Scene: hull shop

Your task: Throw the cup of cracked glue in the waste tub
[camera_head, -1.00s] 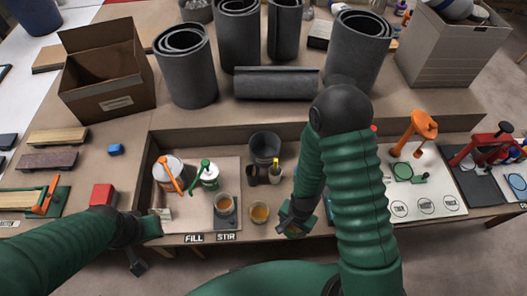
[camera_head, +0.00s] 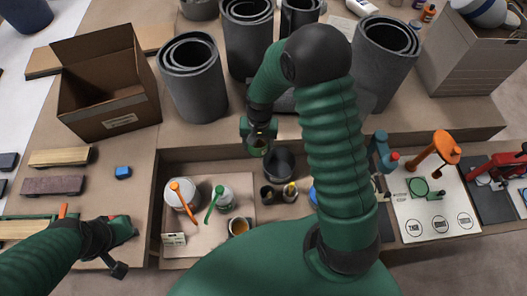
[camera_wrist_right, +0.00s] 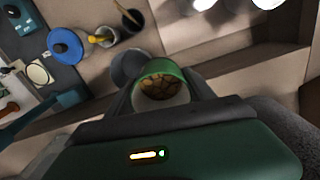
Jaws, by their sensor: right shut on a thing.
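My right gripper (camera_head: 258,132) is shut on a small clear cup (camera_head: 258,147), held up in the air. In the right wrist view the cup (camera_wrist_right: 161,88) shows a green band at its rim and brown glue with a cracked pattern inside. A dark grey tub (camera_head: 280,164), likely the waste tub, stands in the bench recess, just below and right of the held cup in the head view. In the wrist view a dark round shape (camera_wrist_right: 128,66) shows partly behind the cup. My left gripper (camera_head: 119,246) is at the bench's front left; its jaw opening is unclear.
Another cup with amber glue (camera_head: 239,227) stands on the pad beside a white pot (camera_head: 181,196) with an orange tool. Two small dark pots (camera_head: 267,194) stand before the tub. Grey rolls (camera_head: 192,80) and a cardboard box (camera_head: 108,85) stand behind the recess.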

